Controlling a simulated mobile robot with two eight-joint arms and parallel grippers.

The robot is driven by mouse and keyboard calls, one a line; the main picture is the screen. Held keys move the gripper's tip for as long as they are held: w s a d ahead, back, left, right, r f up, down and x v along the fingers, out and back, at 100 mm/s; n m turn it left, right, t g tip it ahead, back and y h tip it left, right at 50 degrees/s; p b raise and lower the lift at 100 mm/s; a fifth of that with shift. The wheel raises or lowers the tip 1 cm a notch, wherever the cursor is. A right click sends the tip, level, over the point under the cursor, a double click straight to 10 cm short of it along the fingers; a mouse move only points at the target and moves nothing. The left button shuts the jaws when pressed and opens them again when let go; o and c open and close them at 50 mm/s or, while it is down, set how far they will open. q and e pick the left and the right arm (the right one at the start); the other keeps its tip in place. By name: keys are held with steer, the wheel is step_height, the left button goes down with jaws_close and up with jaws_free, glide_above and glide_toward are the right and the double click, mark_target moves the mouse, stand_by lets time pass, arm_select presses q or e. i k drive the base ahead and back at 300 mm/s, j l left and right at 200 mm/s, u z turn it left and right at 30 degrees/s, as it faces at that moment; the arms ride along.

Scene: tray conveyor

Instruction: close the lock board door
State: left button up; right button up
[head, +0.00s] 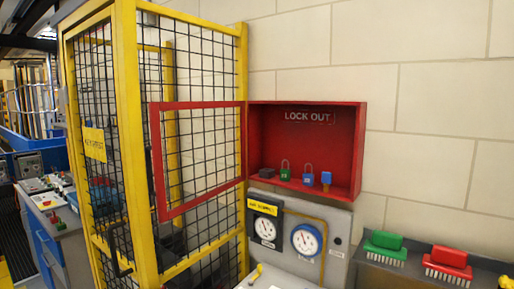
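The lock board (357,150) is a red wall box marked LOCK OUT, with its front uncovered. Its door (204,105) is a red frame hinged at the box's left edge. The door stands wide open, swung out to the left in front of the yellow mesh cage, which shows through its middle. Inside the box, a green padlock (285,173), a blue padlock (308,176) and a blue tag-like item (326,180) are near the bottom, with a dark block (267,173) at the left. Neither of my grippers is in view.
A yellow-framed mesh cage (126,130) stands at the left, behind the door. A grey panel with two gauges (306,240) is below the box. A green brush (384,247) and a red brush (448,264) are at the lower right. The space before the box looks clear.

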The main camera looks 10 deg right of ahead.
mark_target(155, 108)
steer(key=i+j+z, duration=0.1)
steer(key=z, duration=0.3)
steer(key=j+z, duration=0.6)
steer(key=z, duration=0.2)
steer(key=j+z, duration=0.25)
steer(key=j, duration=0.3)
steer(key=k+j+z, duration=0.1)
steer(key=j+z, duration=0.2)
steer(key=j, duration=0.2)
steer(key=k+j, duration=0.1)
steer(key=j, duration=0.25)
steer(key=j+z, duration=0.1)
steer(key=j, duration=0.25)
steer(key=k+j, duration=0.15)
steer(key=j, duration=0.2)
